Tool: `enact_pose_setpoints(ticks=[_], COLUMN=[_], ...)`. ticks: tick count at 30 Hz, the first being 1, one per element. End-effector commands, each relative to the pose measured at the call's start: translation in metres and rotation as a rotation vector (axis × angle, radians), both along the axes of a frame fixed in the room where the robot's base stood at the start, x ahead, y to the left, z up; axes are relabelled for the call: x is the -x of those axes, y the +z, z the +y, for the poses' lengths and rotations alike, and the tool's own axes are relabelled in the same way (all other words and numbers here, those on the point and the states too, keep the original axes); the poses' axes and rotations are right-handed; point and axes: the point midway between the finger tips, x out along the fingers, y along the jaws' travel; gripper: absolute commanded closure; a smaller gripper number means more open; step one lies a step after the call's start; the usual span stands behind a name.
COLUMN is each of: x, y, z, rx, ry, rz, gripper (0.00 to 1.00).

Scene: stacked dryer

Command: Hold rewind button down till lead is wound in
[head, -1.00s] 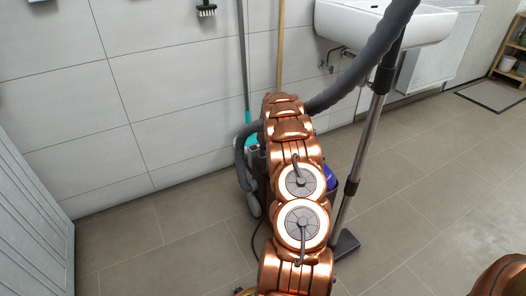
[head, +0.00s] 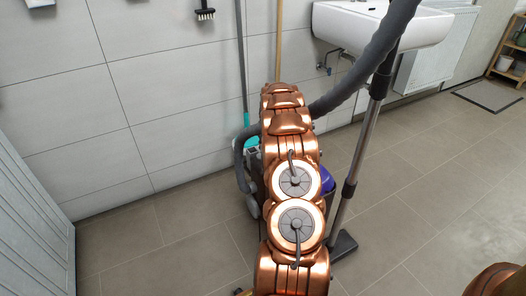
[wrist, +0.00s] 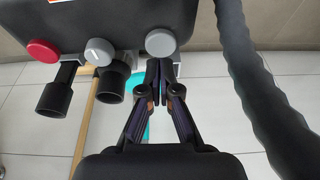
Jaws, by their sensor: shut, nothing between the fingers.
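The vacuum cleaner's dark body (wrist: 170,15) fills the top of the wrist view. Along its edge are a red round button (wrist: 42,50), a middle grey button (wrist: 98,51) and a right grey button (wrist: 160,42); no label on them can be read. My gripper (wrist: 160,66) is shut and empty, its tips just below the right grey button; I cannot tell whether they touch it. In the head view my arm hides most of the vacuum, leaving a blue part (head: 327,180) showing. I cannot make out the lead in either current view.
The vacuum's grey hose (head: 352,78) arches beside my arm; it also runs down the right of the wrist view (wrist: 262,95). The metal wand (head: 364,145) ends in a floor nozzle (head: 343,244). A sink (head: 380,24) hangs behind. The tiled floor at right is open.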

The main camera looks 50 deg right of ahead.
Motion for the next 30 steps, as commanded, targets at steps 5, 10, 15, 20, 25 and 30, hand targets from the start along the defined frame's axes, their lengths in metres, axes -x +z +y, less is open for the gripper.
enact_pose_setpoints(ticks=[5,10,15,20,25,30], x=[0.007,0.014,0.019,0.02,0.02,0.02], y=[0.041,0.066,0.081,0.085,0.085,0.085], z=[0.002,0.005,0.006,0.007,0.006,0.006], rx=[0.009,0.008,0.01,0.01,0.01,0.011], ry=[0.001,0.001,0.0,0.001,0.001,0.001], rz=[-0.007,-0.009,-0.009,-0.008,-0.008,-0.009], gripper=[1.0,1.0,1.0,1.0,1.0,1.0])
